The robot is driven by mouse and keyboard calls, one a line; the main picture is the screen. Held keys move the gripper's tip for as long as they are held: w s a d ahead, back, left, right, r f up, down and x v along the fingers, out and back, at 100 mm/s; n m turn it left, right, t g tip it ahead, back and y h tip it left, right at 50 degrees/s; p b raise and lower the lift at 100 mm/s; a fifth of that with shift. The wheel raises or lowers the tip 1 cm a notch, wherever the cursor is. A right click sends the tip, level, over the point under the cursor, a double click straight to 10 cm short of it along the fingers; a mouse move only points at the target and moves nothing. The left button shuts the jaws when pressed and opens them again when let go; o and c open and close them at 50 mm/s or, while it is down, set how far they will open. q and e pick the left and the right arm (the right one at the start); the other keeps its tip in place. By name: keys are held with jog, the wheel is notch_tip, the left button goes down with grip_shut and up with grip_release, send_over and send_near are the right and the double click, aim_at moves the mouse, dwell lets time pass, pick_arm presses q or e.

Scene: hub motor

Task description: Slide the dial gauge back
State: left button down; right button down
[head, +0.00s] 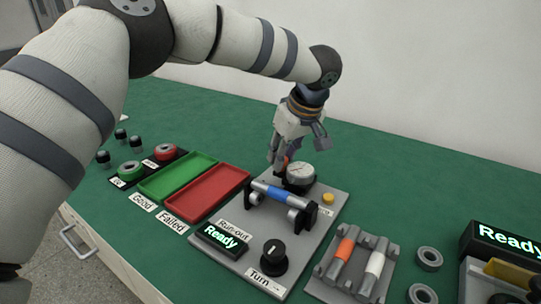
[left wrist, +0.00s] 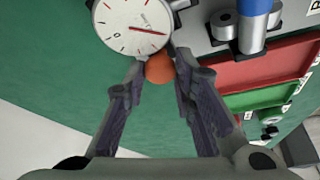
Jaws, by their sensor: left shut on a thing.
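The dial gauge (head: 300,174) has a round white face and stands at the back of the grey run-out fixture (head: 318,234), behind a shaft with a blue middle (head: 272,192). In the left wrist view the gauge face (left wrist: 133,22) shows a red needle. My left gripper (head: 280,158) reaches down behind and to the left of the gauge. Its fingers are shut on the gauge's orange knob (left wrist: 160,69), which sits between the fingertips. The fingers partly hide the knob in the head view. My right gripper is not in view.
A green tray (head: 178,176) and a red tray (head: 207,194) lie left of the fixture. A black dial (head: 273,252) and a lit "Ready" display (head: 221,238) are at its front. A grey rack (head: 350,262) with orange and white shafts and loose rings stand right. The green table behind is clear.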

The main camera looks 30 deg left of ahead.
aim_at(297, 174)
pick_arm(q)
jog(key=shift+w+a+r, duration=0.1)
jog(key=shift+w, duration=0.05)
jog(key=c, duration=1.7)
grip_release()
jog(key=o, duration=0.4)
jog(key=shift+w, duration=0.2)
jog(key=shift+c, duration=0.2)
jog(key=shift+s, duration=0.1)
jog(key=v, duration=1.2)
jog(key=shift+s, duration=0.1)
